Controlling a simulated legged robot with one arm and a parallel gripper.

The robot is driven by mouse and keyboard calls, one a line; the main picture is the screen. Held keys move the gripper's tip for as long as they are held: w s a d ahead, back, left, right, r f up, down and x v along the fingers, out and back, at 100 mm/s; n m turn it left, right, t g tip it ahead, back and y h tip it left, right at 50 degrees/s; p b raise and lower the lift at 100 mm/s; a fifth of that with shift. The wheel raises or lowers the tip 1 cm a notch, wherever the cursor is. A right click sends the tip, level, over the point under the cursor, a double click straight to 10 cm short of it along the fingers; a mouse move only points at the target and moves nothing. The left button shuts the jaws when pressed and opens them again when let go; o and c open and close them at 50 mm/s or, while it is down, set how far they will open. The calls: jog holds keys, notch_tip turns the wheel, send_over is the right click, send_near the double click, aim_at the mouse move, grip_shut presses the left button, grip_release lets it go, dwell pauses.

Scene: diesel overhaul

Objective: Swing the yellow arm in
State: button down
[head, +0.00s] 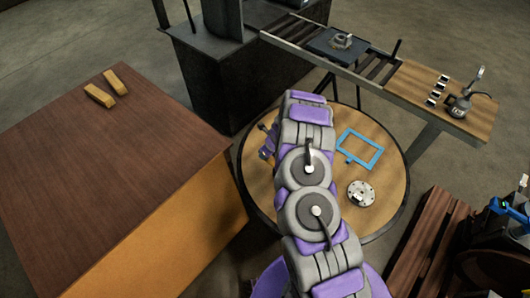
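No yellow arm can be made out for certain. My own purple and grey arm reaches over the round wooden table in the middle. A purple and dark part that looks like my gripper (267,140) shows just left of the arm, over the table's left side. Its fingers are mostly hidden, and I cannot tell whether they hold anything.
The round table (391,176) carries a blue rectangular frame (360,149) and a round metal disc (361,193). The large brown box (110,165) stands left. A dark machine (215,75) stands behind. A roller bench (470,115) runs at upper right. A slatted wooden pallet (430,240) is lower right.

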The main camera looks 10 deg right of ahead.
jog(key=shift+w+r, duration=0.15)
jog(key=c, duration=1)
grip_release()
jog(key=p+v, duration=0.2)
jog(key=v, duration=1.5)
